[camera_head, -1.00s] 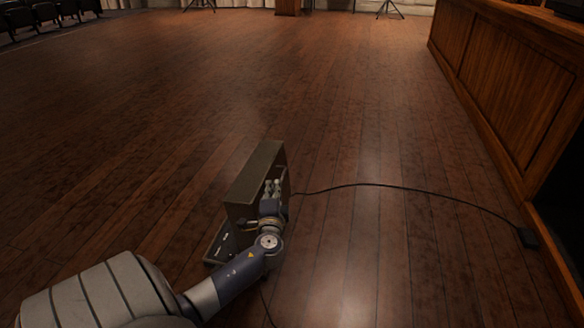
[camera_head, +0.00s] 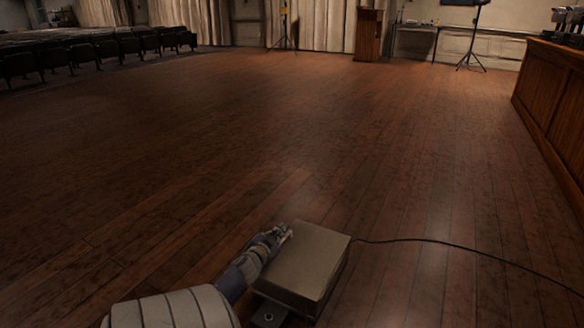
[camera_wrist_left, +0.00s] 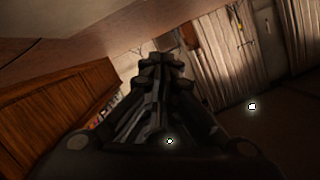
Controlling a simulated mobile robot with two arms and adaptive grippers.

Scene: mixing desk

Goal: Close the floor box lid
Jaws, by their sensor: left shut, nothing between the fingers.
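The floor box lid (camera_head: 308,258) shows its broad grey-brown top face in the head view, at the bottom centre. It is lowered over the floor box, and I cannot tell whether it is fully down. A grey part of the floor box (camera_head: 268,315) shows below its near left edge. My left gripper (camera_head: 284,234) is shut and empty at the lid's left edge, near its far corner; contact is unclear. Its closed fingers also show in the left wrist view (camera_wrist_left: 162,72). My right gripper is not in view.
A black cable (camera_head: 450,244) runs from the box to the right across the wooden floor (camera_head: 200,150). A wooden desk (camera_head: 550,100) stands at the right. Seats (camera_head: 100,48), a lectern (camera_head: 368,34) and stands are far back. The floor around is mostly clear.

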